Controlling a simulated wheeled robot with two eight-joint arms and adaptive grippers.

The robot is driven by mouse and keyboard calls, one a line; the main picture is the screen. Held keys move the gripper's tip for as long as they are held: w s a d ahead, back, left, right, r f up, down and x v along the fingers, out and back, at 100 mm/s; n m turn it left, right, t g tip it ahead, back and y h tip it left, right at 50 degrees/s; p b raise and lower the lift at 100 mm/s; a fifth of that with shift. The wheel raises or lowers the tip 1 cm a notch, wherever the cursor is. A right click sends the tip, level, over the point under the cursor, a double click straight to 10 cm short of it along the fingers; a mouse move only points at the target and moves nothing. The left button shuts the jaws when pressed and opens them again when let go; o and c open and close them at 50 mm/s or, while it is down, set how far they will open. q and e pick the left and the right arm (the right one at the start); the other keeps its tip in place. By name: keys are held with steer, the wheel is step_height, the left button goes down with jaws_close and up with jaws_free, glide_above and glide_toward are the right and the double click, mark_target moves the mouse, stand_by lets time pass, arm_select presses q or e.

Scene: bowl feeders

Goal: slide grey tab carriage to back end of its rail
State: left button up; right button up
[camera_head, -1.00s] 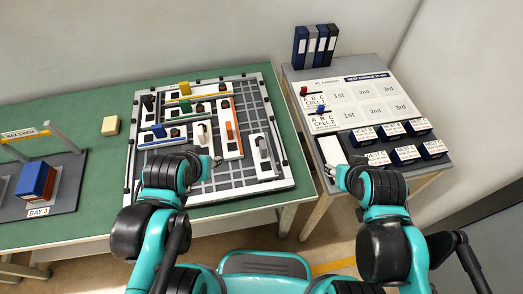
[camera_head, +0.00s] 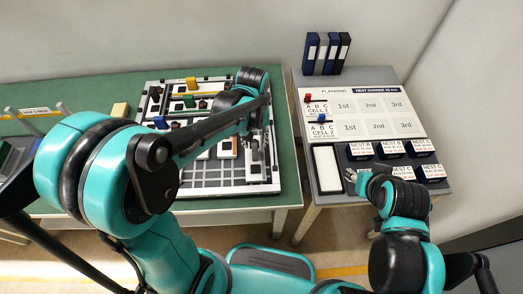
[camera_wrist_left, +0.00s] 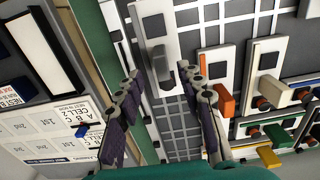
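The grey tab carriage is a grey upright tab (camera_wrist_left: 162,68) on a pale slotted rail plate (camera_wrist_left: 152,22), seen in the left wrist view. In the head view the near part of its rail plate (camera_head: 255,170) shows at the right side of the grid board, and my left arm covers much of the rest. My left gripper (camera_wrist_left: 158,72) is open, with one finger on each side of the plate and the tab between them. I cannot tell whether a finger touches it. My right gripper (camera_head: 350,175) is beside the white pad on the planning table; its opening is unclear.
An orange tab (camera_wrist_left: 223,98) and a cream tab (camera_wrist_left: 276,90) stand on neighbouring plates. Green (camera_wrist_left: 278,136) and yellow (camera_wrist_left: 268,157) tabs are further along. The grid board's front strip (camera_head: 215,183) is clear. The planning table (camera_head: 440,187) stands to the right across a gap.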

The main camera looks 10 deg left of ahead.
mark_target(254, 149)
arm_select(q)
step_height(254, 149, down, 8)
steer(key=b, duration=0.3)
steer(key=shift+a+r, duration=0.1)
jaws_close()
